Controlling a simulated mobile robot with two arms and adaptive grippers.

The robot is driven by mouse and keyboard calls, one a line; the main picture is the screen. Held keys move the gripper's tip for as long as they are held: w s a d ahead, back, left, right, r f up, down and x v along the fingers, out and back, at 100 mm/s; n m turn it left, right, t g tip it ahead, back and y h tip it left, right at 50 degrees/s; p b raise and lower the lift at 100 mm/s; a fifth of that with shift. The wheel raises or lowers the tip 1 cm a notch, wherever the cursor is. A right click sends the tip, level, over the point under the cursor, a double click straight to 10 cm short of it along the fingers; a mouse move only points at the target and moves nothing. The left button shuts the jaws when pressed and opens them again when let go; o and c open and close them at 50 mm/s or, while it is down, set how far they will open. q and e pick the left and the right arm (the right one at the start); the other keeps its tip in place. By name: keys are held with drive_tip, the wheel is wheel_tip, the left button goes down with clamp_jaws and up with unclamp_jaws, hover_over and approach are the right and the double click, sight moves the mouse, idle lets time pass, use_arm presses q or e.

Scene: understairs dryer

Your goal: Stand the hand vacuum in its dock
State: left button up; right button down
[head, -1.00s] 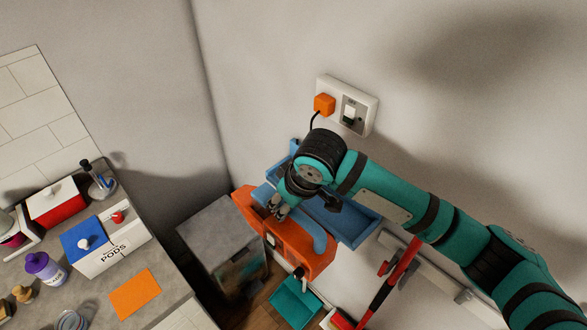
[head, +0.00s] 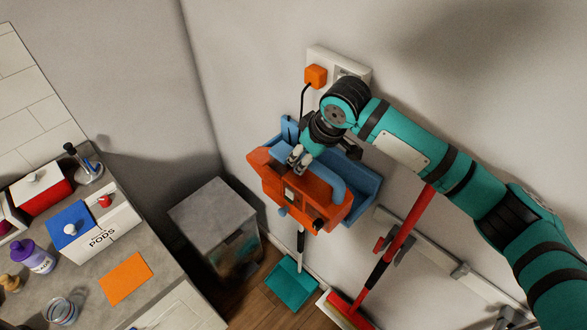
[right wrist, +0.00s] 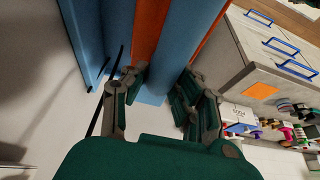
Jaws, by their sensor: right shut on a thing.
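The hand vacuum (head: 278,184) has an orange body and a blue handle. In the head view it is held in front of the blue wall dock (head: 368,197) and covers much of it. I cannot tell whether the two touch. My right gripper (head: 299,158) is shut on the vacuum at its upper left part. In the right wrist view, the right gripper's fingers (right wrist: 160,95) are on either side of a blue part of the vacuum (right wrist: 184,42), with orange behind it. My left gripper is not in view.
A socket with an orange plug (head: 316,76) and black cable is above the dock. A grey-topped bin (head: 214,210) stands left below. A red-handled broom (head: 402,232) hangs on a wall rail at right, with a teal dustpan (head: 291,284) below. A cluttered counter (head: 85,275) fills the left.

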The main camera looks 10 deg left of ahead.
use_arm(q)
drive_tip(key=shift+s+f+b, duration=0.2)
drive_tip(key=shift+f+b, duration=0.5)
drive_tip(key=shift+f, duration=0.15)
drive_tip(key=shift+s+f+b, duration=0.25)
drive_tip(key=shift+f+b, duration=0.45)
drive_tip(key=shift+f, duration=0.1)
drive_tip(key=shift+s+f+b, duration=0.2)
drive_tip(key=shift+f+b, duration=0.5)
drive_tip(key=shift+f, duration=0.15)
use_arm(e)
drive_tip(key=w+d+f, duration=0.1)
drive_tip(key=w+d, duration=0.3)
drive_tip(key=w, duration=0.2)
drive_tip(key=shift+w+d+f, duration=0.25)
drive_tip(key=shift+d+f, duration=0.05)
drive_tip(key=shift+f, duration=0.05)
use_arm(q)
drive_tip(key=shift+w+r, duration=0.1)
use_arm(e)
drive_tip(key=shift+f, duration=0.2)
drive_tip(key=c, duration=1)
unclamp_jaws()
drive_tip(key=shift+s, duration=0.1)
drive_tip(key=shift+o, duration=0.2)
drive_tip(key=s+d+r, duration=0.4)
drive_tip(key=s+d, duration=0.4)
drive_tip(key=d, duration=0.3)
drive_tip(key=shift+d+r, duration=0.15)
drive_tip(key=shift+r, duration=0.1)
